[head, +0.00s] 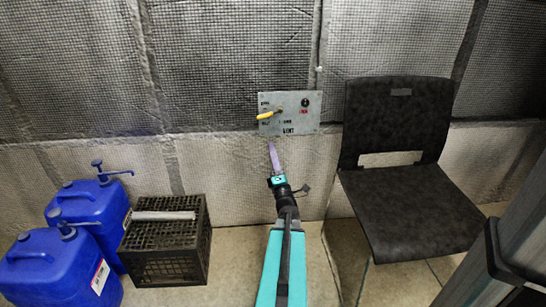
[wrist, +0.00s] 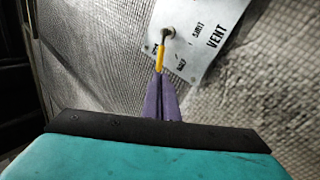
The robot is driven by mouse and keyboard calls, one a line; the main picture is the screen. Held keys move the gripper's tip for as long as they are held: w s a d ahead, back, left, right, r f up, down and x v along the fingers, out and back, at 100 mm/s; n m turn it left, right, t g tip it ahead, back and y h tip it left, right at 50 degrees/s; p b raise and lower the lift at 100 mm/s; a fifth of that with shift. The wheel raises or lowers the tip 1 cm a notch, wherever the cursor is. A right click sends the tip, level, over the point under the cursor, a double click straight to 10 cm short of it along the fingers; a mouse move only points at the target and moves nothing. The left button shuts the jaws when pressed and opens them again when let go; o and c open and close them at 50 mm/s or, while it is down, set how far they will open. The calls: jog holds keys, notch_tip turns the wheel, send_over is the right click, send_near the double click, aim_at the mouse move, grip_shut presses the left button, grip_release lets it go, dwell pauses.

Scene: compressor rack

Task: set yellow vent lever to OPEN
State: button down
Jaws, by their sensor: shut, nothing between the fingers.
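The yellow vent lever (head: 265,116) is on a grey metal panel (head: 300,126) marked VENT on the wall. Its handle points left and slightly down from its pivot in the head view. My gripper (head: 272,147) has purple fingers, shut and empty, below the panel in the head view. In the wrist view its fingertips (wrist: 159,78) overlap the lever's end; I cannot tell whether they touch.
A black chair (head: 405,190) stands right. Blue jugs (head: 75,235) and a black crate (head: 165,250) stand on the floor at left.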

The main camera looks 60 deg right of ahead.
aim_at(269, 114)
jog(key=shift+b+x, duration=1)
jog(key=shift+x, duration=4.5)
